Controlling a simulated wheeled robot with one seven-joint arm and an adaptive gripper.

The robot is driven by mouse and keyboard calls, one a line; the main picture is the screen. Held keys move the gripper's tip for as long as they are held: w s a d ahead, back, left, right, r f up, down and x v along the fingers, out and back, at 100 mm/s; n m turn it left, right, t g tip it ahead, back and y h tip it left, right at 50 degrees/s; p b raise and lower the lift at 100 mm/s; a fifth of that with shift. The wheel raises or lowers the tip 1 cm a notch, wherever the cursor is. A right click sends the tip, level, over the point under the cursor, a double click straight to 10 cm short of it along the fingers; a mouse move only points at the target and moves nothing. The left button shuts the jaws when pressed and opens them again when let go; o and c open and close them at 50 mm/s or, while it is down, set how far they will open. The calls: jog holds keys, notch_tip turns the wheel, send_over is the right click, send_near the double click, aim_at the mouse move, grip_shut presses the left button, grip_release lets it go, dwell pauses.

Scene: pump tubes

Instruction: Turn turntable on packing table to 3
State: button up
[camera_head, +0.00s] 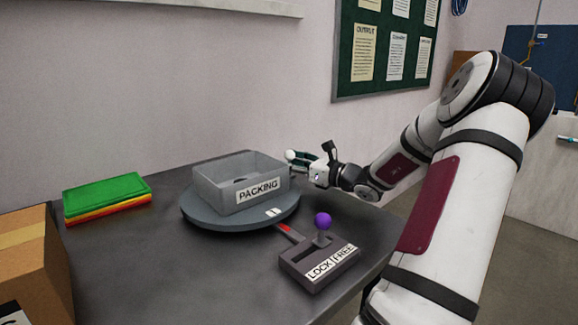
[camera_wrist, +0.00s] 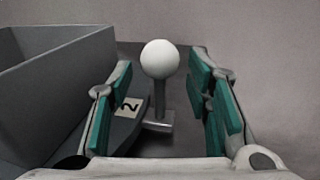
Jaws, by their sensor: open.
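The grey round turntable (camera_head: 205,218) lies on the dark packing table (camera_head: 190,270) and carries a grey bin labelled PACKING (camera_head: 210,192). A white ball knob (camera_wrist: 160,59) stands upright on a grey post at the turntable's edge, beside a label reading 2 (camera_wrist: 128,107). My gripper (camera_wrist: 163,88) is open, with its teal-padded fingers on either side of the knob and post and visible gaps to both. In the head view my gripper (camera_head: 304,158) is behind the bin's right side, at the white knob. A pale label (camera_head: 274,212) on the near rim is too small to read.
A LOCK/FREE box (camera_head: 318,267) with a purple-knobbed lever (camera_head: 322,221) stands at the table's right edge; a red piece (camera_head: 285,228) points toward the turntable. Coloured folders (camera_head: 107,197) and a cardboard box (camera_head: 30,265) are at left. The front middle table is clear.

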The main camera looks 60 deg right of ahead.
jog(key=shift+w, duration=0.35)
jog(key=shift+c, duration=0.5)
grip_shut()
jog(key=shift+s, duration=0.15)
